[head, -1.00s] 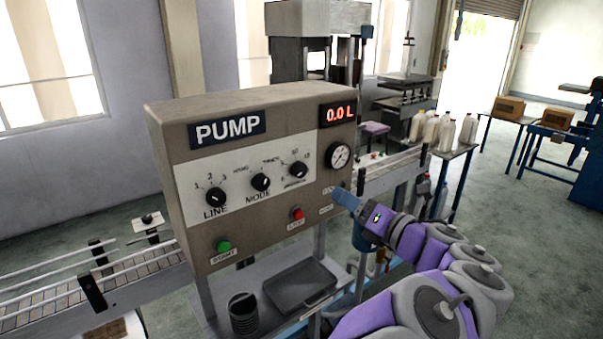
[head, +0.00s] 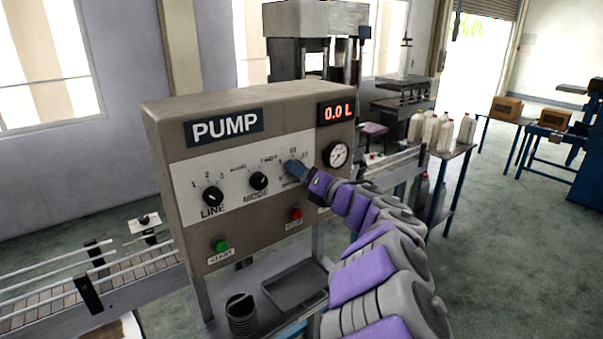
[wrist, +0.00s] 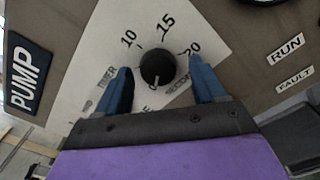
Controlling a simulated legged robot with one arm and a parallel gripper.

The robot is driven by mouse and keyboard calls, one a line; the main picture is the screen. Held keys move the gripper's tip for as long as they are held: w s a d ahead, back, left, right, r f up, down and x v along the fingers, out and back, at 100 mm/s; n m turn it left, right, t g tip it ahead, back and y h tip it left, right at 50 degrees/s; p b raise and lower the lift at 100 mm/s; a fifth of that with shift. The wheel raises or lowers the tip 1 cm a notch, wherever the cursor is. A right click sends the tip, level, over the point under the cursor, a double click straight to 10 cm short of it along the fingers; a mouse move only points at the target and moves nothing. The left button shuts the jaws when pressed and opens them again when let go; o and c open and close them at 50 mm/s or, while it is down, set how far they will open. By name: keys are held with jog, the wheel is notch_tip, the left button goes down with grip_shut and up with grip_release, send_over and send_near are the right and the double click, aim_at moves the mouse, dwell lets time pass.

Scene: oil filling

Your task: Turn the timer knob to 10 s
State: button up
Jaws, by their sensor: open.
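The timer knob (wrist: 157,66) is round and black. It sits on the white part of the PUMP panel (head: 240,185), with 10, 15 and 20 printed around it in the wrist view. A small pale mark shows at its lower edge in that view, away from the 10; the exact setting is hard to read. My gripper (head: 293,170) is at the knob in the head view and hides it there. In the wrist view my gripper (wrist: 161,68) is open, with one blue finger on each side of the knob and visible gaps between.
The LINE knob (head: 212,196) and MODE knob (head: 258,181) are to the left. The green START button (head: 220,246) and red STOP button (head: 295,215) are below. A gauge (head: 338,155) and a 0.0 L display (head: 337,112) are to the right.

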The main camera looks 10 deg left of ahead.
jog(key=shift+w+a, duration=0.35)
jog(key=shift+a, duration=0.1)
jog(key=shift+c, duration=0.2)
jog(key=c, duration=1)
jog(key=shift+m, duration=0.3)
jog(key=m+p, duration=1.4)
jog(key=m, duration=0.1)
jog(key=m+p, duration=0.7)
jog(key=m, duration=0.1)
jog(key=shift+s+f, duration=0.1)
jog(key=shift+f, duration=0.15)
